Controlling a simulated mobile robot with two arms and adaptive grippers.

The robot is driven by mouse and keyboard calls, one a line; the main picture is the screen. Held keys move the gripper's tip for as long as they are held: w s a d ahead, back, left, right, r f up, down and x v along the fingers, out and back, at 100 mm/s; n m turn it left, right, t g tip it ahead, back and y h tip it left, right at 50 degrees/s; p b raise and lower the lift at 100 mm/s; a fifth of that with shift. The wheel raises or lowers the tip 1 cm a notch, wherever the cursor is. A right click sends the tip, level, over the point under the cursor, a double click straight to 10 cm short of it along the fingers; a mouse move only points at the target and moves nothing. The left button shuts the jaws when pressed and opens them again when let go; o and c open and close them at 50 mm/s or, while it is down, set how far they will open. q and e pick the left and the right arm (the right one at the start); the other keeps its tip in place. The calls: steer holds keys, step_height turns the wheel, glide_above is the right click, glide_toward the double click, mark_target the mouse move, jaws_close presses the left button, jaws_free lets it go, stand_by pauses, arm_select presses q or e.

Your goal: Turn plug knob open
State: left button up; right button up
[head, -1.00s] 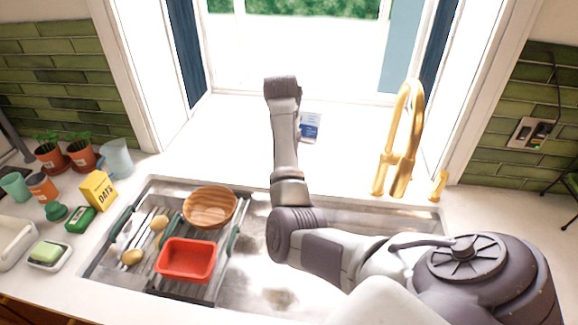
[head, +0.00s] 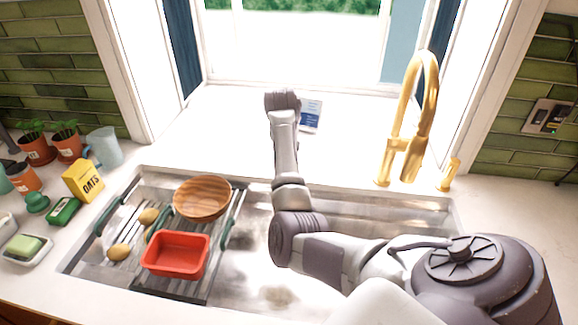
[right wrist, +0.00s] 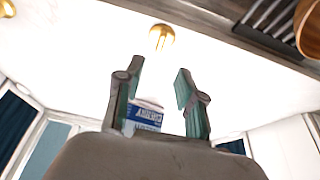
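A round gold knob (right wrist: 161,37) sits on the white counter near the sink edge in the right wrist view; I take it to be the plug knob. I cannot make it out in the head view, where my right arm may cover it. My right gripper (right wrist: 160,70) is open and empty, with its two green-and-grey fingers apart. The knob appears beyond the fingertips, roughly in line with the gap, and not between them. In the head view my right arm reaches over the sink (head: 340,212), and its fingers are hidden. My left gripper is not in view.
A gold faucet (head: 408,150) stands right of my arm. A blue-and-white box (head: 311,115) stands behind my wrist. A rack (head: 190,290) with a wooden bowl (head: 202,198) and red tub (head: 176,255) fills the sink's left side. The counter between arm and faucet is clear.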

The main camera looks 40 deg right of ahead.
steer(key=x, duration=1.1)
steer(key=shift+p, duration=0.4)
steer(key=shift+r, duration=0.1)
jaws_close()
